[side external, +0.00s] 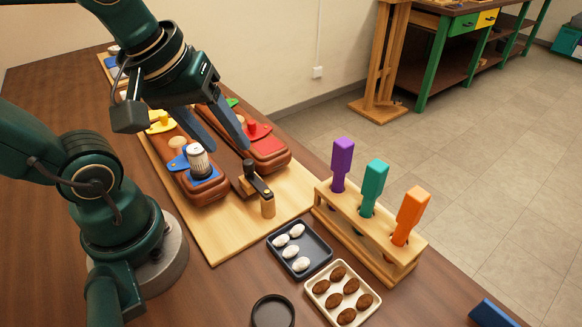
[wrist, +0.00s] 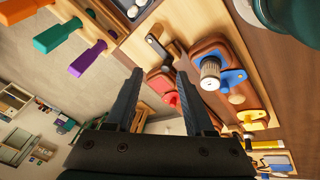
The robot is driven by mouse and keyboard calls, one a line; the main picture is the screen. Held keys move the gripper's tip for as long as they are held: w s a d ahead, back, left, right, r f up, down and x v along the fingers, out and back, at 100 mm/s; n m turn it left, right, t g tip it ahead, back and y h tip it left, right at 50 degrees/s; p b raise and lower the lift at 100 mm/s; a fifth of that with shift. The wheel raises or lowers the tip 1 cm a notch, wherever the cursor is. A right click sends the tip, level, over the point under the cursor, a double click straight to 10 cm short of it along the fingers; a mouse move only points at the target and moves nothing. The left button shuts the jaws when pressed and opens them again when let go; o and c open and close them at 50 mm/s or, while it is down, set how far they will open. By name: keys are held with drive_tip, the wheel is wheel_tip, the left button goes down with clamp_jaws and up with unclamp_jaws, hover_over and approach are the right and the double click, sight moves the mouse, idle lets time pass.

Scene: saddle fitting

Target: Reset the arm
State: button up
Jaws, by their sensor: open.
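My gripper (side external: 226,130) is open, raised over the wooden board (side external: 229,241). Its two blue-grey fingers are apart with nothing between them, and they also show in the wrist view (wrist: 161,88). Below it, a brown block with a blue plate and a ribbed light knob (side external: 199,162) sits on the board. A second brown block with a red plate (side external: 268,145) lies to the right of it. Both blocks also carry yellow or green pieces farther back, partly hidden by my arm. A dark lever on a wooden post (side external: 258,185) stands near the board's front.
A wooden rack (side external: 375,240) holds purple (side external: 342,163), teal (side external: 373,186) and orange (side external: 411,213) handles. A dark tray (side external: 316,263) holds white pieces; a cream tray (side external: 325,315) holds brown ones. A dark round dish (side external: 273,312) and a blue object (side external: 492,313) lie near the front.

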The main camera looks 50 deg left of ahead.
drive_tip(key=m, duration=0.3)
drive_tip(key=d+m, duration=0.1)
drive_tip(key=m, duration=0.1)
drive_tip(key=m+t, duration=0.1)
drive_tip(key=m, duration=0.2)
drive_tip(key=shift+s+d+f+m, duration=0.2)
drive_tip(key=shift+d+m, duration=0.1)
drive_tip(key=shift+d, duration=0.05)
